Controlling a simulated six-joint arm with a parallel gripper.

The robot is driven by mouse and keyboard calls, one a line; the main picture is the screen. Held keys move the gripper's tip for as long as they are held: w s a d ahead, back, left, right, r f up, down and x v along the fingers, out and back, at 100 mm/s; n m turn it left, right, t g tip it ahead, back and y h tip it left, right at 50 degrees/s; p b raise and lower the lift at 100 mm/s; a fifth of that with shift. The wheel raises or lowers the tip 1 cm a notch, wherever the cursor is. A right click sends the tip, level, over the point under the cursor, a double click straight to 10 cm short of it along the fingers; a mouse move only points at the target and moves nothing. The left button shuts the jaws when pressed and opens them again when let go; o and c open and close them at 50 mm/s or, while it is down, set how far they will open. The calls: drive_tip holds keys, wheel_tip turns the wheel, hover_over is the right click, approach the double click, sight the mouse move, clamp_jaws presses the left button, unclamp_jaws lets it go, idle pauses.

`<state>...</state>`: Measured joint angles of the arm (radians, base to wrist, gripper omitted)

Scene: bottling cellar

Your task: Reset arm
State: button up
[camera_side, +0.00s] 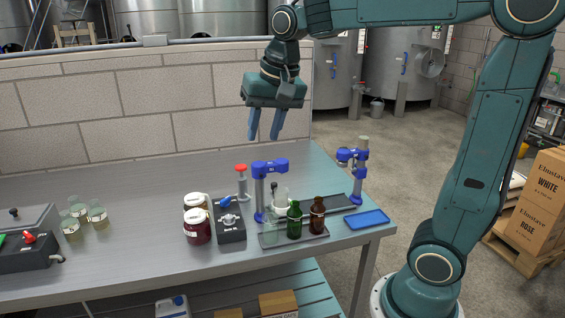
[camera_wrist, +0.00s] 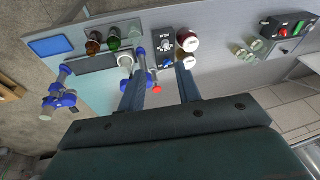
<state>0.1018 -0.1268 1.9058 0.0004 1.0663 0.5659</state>
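My gripper (camera_side: 264,137) hangs in the air above the back part of the workbench, fingers pointing down. Its two blue-grey fingers stand apart with nothing between them. In the wrist view my gripper (camera_wrist: 160,82) also shows open and empty. Its fingers are apart from all the bench items, which lie below and in front of it. My arm is raised and reaches in from the right.
A block wall (camera_side: 160,95) stands behind.

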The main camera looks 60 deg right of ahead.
drive_tip(key=s+a+f+n+t, duration=0.1)
drive_tip(key=s+f+n, duration=0.1)
drive_tip(key=s, duration=0.6)
drive_tip(key=s+a+f+n+t, duration=0.1)
drive_tip(key=s+a+f+n, duration=0.1)
drive_tip(key=s+n, duration=0.3)
drive_tip(key=s+f, duration=0.1)
drive_tip(key=s, duration=0.3)
drive_tip(key=shift+s+a+f+n, duration=0.15)
drive_tip(key=shift+a+f+n, duration=0.1)
drive_tip(key=shift+a+n, duration=0.05)
